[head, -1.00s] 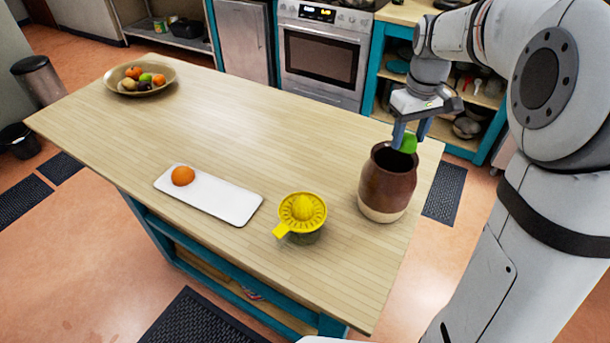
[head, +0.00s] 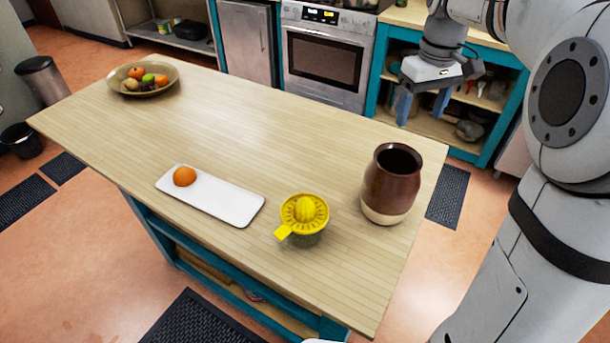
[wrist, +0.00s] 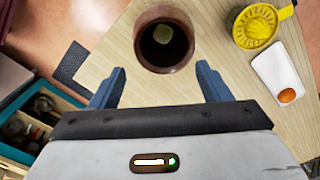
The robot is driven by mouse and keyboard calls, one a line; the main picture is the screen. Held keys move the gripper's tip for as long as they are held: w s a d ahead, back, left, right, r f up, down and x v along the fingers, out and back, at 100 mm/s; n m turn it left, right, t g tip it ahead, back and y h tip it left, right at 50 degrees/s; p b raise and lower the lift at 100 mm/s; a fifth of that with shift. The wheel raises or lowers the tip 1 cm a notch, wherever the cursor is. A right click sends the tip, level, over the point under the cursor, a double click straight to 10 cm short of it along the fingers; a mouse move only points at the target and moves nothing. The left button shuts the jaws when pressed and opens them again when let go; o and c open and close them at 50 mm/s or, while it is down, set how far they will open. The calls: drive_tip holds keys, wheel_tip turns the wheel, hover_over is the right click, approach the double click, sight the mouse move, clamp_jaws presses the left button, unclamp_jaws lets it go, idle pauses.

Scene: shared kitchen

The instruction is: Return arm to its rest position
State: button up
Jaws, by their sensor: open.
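My gripper (head: 422,108) is open and empty in the head view, raised above the far right side of the table, behind and above the brown crock. Its two blue fingers are spread apart; the wrist view shows them too (wrist: 160,88). The brown crock (head: 388,190) with a cream base stands upright near the table's right end. In the wrist view, the crock (wrist: 164,40) lies ahead of the fingertips, apart from them, and something pale green is visible inside it.
A yellow citrus juicer (head: 304,213) stands left of the crock. A white tray (head: 225,205) holds an orange (head: 184,176). A fruit bowl (head: 128,84) sits at the table's far left. The wooden table (head: 240,125) is clear in the middle. Shelves (head: 450,125) and an oven (head: 325,60) stand behind.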

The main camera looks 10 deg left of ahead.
drive_tip(key=shift+r, duration=0.6)
drive_tip(key=shift+s, duration=0.1)
drive_tip(key=s+f+m+t, duration=0.1)
drive_tip(key=s+f, duration=0.3)
drive_tip(key=s, duration=0.7)
drive_tip(key=s+f+m+t, duration=0.2)
drive_tip(key=s+f+m, duration=0.2)
drive_tip(key=s, duration=0.6)
drive_tip(key=shift+s+d+f+m, duration=0.3)
drive_tip(key=shift+s+d+f, duration=0.1)
drive_tip(key=shift+f, duration=0.3)
drive_tip(key=shift+a, duration=0.1)
